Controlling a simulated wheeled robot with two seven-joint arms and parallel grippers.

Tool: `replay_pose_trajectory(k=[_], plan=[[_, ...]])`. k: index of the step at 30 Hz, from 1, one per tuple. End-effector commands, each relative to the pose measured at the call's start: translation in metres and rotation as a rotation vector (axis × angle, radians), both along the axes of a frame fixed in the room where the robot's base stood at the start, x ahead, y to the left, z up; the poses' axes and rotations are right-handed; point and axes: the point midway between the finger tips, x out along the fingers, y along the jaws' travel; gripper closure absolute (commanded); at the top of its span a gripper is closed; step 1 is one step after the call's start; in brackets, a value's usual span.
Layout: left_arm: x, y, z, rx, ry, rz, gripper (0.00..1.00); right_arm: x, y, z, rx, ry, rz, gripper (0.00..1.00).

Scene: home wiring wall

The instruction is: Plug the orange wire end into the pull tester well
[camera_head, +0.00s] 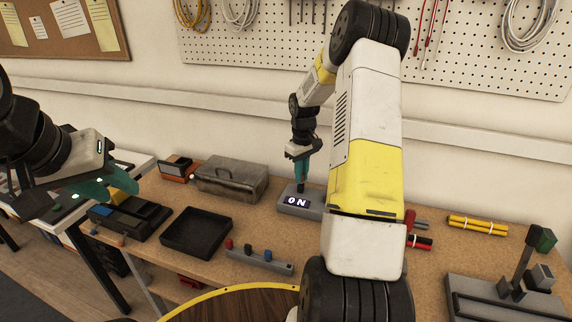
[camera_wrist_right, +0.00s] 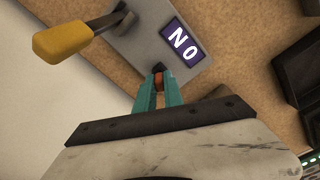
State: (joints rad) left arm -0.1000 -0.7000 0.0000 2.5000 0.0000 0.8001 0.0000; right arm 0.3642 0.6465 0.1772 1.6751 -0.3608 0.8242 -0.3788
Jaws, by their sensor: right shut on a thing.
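The pull tester (camera_head: 288,207) is a grey box with a lit display reading 0 N, on the workbench at the centre. It also shows in the right wrist view (camera_wrist_right: 140,42). My right gripper (camera_head: 302,178) points down over its top. In the right wrist view, its teal fingers (camera_wrist_right: 159,90) are shut on the orange wire end (camera_wrist_right: 159,80). A dark piece lies just past the fingertips against the tester; I cannot tell whether the orange end sits inside the well. My left gripper (camera_head: 100,188) hangs at the left, away from the tester, its finger gap unclear.
A grey strip with several coloured pegs (camera_head: 258,262) lies nearer. Yellow rods (camera_head: 478,225) lie at right.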

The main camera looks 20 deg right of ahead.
Motion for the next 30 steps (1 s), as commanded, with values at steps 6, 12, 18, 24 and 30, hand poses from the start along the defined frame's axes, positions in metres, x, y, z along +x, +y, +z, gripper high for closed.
replay_pose_trajectory(k=[6,12,18,24,30], plan=[[0.000,0.000,0.000,0.000,0.000,0.000,0.64,0.000,0.000,-0.006,0.000,0.000,0.000,1.00],[0.000,0.000,0.000,0.000,0.000,0.000,0.64,0.000,0.000,-0.007,0.000,0.000,0.000,0.64],[0.000,0.000,0.000,0.000,0.000,0.000,0.64,0.000,0.000,-0.007,0.000,0.000,0.000,0.62],[0.000,0.000,0.000,0.000,0.000,0.000,0.64,0.001,0.000,0.000,-0.001,-0.003,0.000,0.62],[0.000,0.000,0.000,0.000,0.000,0.000,0.64,0.001,0.000,0.032,-0.001,-0.005,-0.001,0.62]])
